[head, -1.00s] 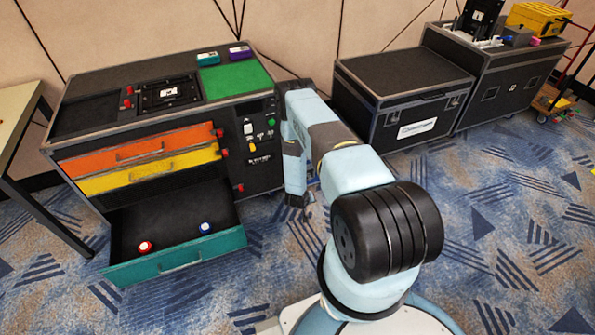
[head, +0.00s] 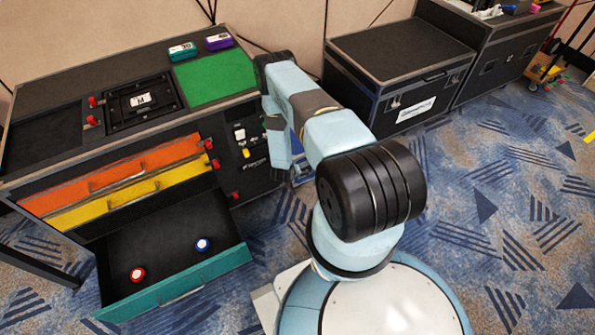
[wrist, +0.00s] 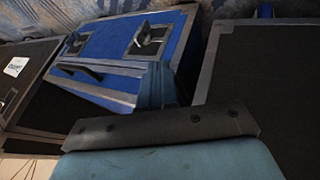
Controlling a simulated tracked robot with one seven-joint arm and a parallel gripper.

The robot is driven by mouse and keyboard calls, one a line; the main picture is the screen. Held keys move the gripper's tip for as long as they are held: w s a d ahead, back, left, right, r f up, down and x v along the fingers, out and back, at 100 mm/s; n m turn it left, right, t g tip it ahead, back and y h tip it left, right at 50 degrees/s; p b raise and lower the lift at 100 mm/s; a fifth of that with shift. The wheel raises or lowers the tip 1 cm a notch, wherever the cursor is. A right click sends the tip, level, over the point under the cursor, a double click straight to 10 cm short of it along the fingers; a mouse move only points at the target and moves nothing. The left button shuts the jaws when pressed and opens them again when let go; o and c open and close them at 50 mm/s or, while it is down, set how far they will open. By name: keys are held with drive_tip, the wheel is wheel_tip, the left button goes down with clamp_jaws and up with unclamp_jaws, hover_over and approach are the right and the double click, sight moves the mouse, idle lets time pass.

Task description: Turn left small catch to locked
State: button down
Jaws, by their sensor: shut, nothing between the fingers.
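A blue case (wrist: 110,82) with metal edges lies tilted in the upper left of the wrist view. It carries two metal catches, a left one (wrist: 77,43) and a right one (wrist: 150,38), and a dark handle (wrist: 82,68). Whether either catch is turned to locked is too small to tell. My gripper (wrist: 157,75) is shut and empty, and overlaps the case's right part in the picture; contact cannot be told. In the head view a small bit of blue (head: 301,172) shows beside my arm, which hides my gripper there.
Black flight cases (head: 395,60) stand at the back right. Carpet is free at right. A dark panel (wrist: 265,85) stands right of my gripper.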

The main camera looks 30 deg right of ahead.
approach(307, 173)
wheel_tip(307, 173, down, 4)
drive_tip(key=w+a, duration=0.2)
drive_tip(key=shift+w+d, duration=0.1)
drive_tip(key=shift+d, duration=2.1)
